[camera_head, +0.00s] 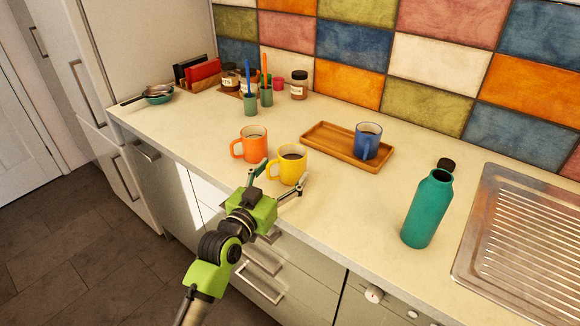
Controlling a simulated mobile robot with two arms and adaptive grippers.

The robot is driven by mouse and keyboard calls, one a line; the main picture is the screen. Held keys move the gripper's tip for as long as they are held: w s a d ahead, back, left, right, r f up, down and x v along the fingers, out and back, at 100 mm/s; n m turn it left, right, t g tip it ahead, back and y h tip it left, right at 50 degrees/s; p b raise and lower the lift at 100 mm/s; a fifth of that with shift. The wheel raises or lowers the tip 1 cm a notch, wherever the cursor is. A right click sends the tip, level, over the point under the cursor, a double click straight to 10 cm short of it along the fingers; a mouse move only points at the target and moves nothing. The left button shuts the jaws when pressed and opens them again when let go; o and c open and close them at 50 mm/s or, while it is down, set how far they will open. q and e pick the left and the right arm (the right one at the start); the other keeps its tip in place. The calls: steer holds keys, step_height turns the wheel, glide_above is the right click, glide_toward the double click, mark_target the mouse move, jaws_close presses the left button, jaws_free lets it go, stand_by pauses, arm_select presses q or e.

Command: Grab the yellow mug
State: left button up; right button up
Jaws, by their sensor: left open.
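The yellow mug (291,168) stands upright on the pale counter (340,215), near its front edge. It holds something dark, and its handle points left. My left gripper (279,184) is open at the mug's front. One finger is by the handle on the left, and the other is at the mug's lower right. I cannot tell whether the fingers touch the mug. My right gripper does not show.
An orange mug (252,148) stands close by on the left. A blue mug (364,144) sits on a wooden tray (325,140) at the right. A teal bottle (427,208) stands before the steel sink drainer (520,245). Jars and cups stand at the back left.

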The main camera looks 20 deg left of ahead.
mark_target(285, 171)
arm_select(q)
steer(key=shift+w+d+f+p, duration=0.1)
steer(key=shift+w+d+p, duration=0.05)
steer(key=shift+w, duration=0.7)
steer(key=shift+w+d+f+p, duration=0.1)
steer(key=shift+w+f, duration=0.05)
steer(key=shift+w, duration=0.75)
steer(key=shift+w+d+f+p, duration=0.1)
steer(key=shift+w+d+p, duration=0.05)
steer(key=shift+w, duration=0.7)
steer(key=shift+s, duration=0.1)
steer(key=shift+c, duration=0.3)
steer(key=c, duration=1.5)
steer(key=shift+r, duration=0.1)
